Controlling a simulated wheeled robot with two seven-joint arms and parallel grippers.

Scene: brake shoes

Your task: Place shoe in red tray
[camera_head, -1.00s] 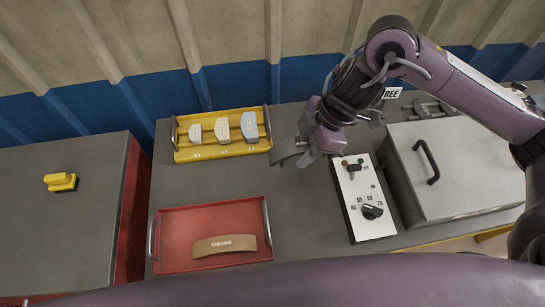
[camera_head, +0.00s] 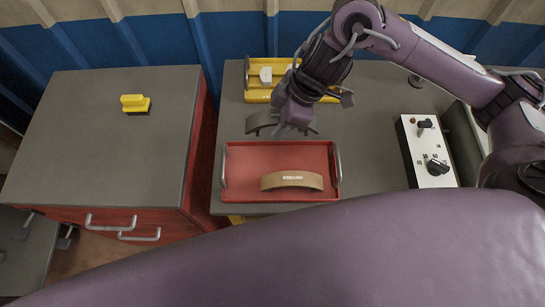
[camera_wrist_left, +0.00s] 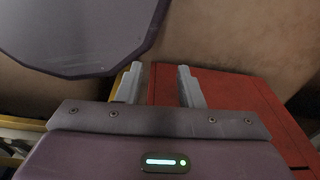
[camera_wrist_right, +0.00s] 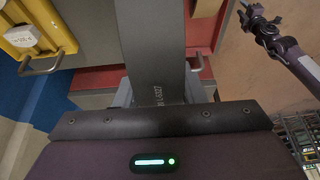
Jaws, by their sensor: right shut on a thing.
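A dark grey curved brake shoe (camera_head: 262,121) is held in my right gripper (camera_head: 284,126), just behind the back edge of the red tray in the head view, apparently above the table. In the right wrist view the shoe (camera_wrist_right: 152,45) runs between the two fingers, with lettering on its face. The red tray (camera_head: 240,160) has metal handles at both ends. A tan shoe (camera_head: 292,180) lies in its front right part; the tray's left part is bare. My left gripper (camera_wrist_left: 158,80) is open and empty in the left wrist view, and out of the head view.
A yellow tray (camera_head: 258,96) with pale blocks stands at the back, partly hidden by my right arm. A control box (camera_head: 428,150) stands to the right. A red cabinet (camera_head: 195,150) at the left carries a yellow-handled brush (camera_head: 135,103).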

